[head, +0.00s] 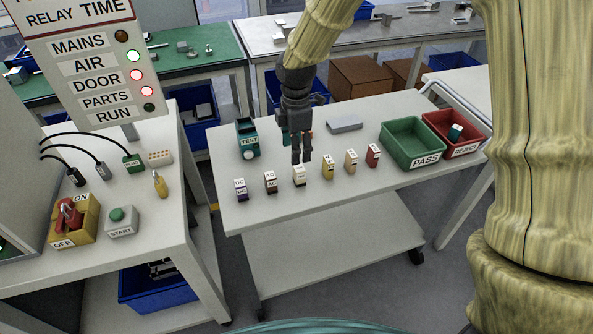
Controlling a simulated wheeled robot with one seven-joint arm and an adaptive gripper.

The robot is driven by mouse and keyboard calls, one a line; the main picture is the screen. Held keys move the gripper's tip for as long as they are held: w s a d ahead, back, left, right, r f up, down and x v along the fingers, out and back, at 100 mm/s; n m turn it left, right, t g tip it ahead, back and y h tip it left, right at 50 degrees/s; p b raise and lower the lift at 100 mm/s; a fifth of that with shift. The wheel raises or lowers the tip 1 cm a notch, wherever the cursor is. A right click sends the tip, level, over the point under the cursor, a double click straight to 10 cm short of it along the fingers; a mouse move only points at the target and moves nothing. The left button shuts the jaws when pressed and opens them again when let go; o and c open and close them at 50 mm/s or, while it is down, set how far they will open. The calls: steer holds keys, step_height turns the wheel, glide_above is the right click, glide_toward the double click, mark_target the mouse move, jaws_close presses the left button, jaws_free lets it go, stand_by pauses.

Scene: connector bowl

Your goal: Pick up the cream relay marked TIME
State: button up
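Several small relays stand upright in a row on the white table. One pale cream relay (299,178) is third from the left, right below my gripper (301,158). My gripper points down with its dark fingertips at this relay's top, partly hiding it. I cannot tell whether they touch it, or whether the fingers are apart or closed. The small relay markings are too small to read. A sign (80,50) at the upper left reads RELAY TIME.
A teal TEST device (248,141) and grey block (344,124) lie behind. A green PASS bin (391,143) and red REJECT bin (469,148) stand right. The table front is clear.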

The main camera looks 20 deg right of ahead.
mark_target(299, 168)
steer(key=f, duration=0.3)
steer(key=shift+d+f, duration=0.25)
steer(key=shift+f, duration=0.05)
steer(key=shift+s+f+p, duration=0.2)
steer(key=shift+f+p, duration=0.25)
steer(key=shift+f, duration=0.2)
steer(key=shift+d+f+p, duration=0.15)
steer(key=shift+f+p, duration=0.25)
steer(key=shift+f, duration=1.6)
steer(key=c, duration=1.1)
